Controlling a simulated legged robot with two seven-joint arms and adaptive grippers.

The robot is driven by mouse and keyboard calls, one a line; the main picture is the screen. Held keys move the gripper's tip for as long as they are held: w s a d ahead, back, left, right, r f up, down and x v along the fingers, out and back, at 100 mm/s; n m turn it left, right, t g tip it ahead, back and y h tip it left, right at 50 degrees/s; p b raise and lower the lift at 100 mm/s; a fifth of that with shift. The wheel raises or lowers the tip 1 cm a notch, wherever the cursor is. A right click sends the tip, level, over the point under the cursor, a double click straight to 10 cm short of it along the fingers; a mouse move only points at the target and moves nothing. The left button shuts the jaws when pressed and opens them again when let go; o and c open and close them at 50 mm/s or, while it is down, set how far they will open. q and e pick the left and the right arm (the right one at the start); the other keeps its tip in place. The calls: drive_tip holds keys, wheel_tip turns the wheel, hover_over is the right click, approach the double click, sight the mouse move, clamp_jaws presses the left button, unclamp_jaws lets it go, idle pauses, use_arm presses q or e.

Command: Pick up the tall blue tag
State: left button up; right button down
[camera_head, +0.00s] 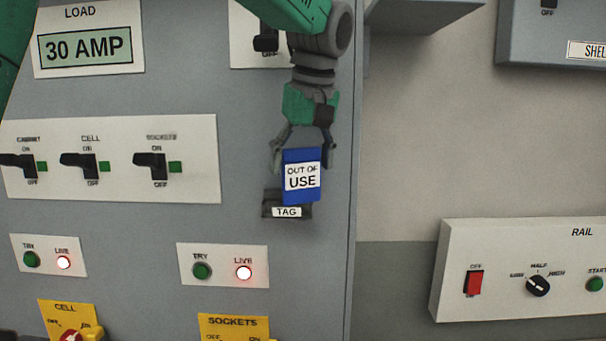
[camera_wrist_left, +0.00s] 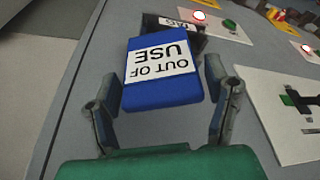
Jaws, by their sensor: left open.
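The tall blue tag (camera_head: 302,190) has a white label reading OUT OF USE and stands in a dark holder (camera_head: 272,197) marked TAG on the grey panel. My left gripper (camera_head: 303,157) is at the tag's upper end, its fingers on either side. In the left wrist view the blue tag (camera_wrist_left: 161,95) lies between the two spread fingers of my left gripper (camera_wrist_left: 165,105), with a gap at the left finger. The right finger is close to the tag's edge; I cannot tell whether it touches. My right gripper is not in view.
A white switch plate (camera_head: 110,190) with black levers is left of the holder. A TRY and LIVE plate (camera_head: 222,282) with a lit lamp is below left. A RAIL control box (camera_head: 520,250) stands out at the right. The pale wall between is clear.

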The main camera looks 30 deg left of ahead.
use_arm(q)
drive_tip(key=shift+w+f, duration=0.2)
drive_tip(key=shift+f, duration=0.05)
drive_tip(key=shift+s+a+r, duration=0.1)
drive_tip(key=shift+s, duration=0.05)
drive_tip(key=c, duration=0.8)
